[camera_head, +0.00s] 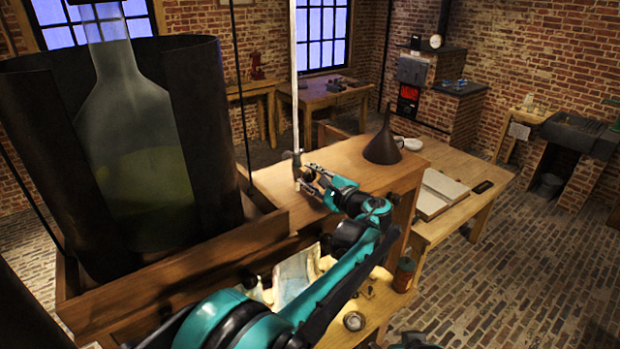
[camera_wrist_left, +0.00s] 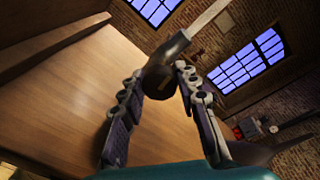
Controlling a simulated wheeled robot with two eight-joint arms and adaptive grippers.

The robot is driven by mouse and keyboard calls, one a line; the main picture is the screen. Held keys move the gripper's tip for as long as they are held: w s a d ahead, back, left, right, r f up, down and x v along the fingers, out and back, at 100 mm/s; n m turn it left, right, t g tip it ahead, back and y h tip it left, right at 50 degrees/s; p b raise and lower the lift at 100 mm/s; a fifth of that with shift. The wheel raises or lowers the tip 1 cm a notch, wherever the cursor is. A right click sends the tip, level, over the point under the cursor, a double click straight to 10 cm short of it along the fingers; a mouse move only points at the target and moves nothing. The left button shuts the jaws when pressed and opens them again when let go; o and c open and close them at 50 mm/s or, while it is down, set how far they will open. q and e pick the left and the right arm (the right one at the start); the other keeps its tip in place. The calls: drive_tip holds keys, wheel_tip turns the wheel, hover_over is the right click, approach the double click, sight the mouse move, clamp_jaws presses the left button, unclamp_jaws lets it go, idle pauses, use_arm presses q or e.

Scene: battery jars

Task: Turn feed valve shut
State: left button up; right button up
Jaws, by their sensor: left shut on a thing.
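The feed valve (camera_head: 297,162) is a small dark fitting on the lower part of a pale upright pipe (camera_head: 295,80), above the wooden cabinet top. My left gripper (camera_head: 306,176) reaches it from the right and is shut on it. In the left wrist view the valve's dark rounded body (camera_wrist_left: 160,82) sits between the tips of the two fingers (camera_wrist_left: 162,84), with the pale pipe rising from it. How far the valve is turned cannot be told. My right gripper is not in view.
A large glass jar (camera_head: 130,140) stands inside a dark, open-sided casing at left. A dark funnel (camera_head: 383,143) stands on the wooden cabinet top (camera_head: 275,178), to the right of the gripper. An open book (camera_head: 440,192) lies on the lower bench. Papers (camera_head: 297,275) lie below my left arm.

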use_arm(q)
drive_tip(key=shift+d+f+m, duration=0.1)
drive_tip(key=shift+f+m, duration=0.05)
drive_tip(key=shift+m, duration=0.75)
drive_tip(key=o, duration=1.2)
drive_tip(key=shift+s, duration=0.1)
drive_tip(key=v, duration=1.2)
drive_tip(key=shift+d, duration=0.15)
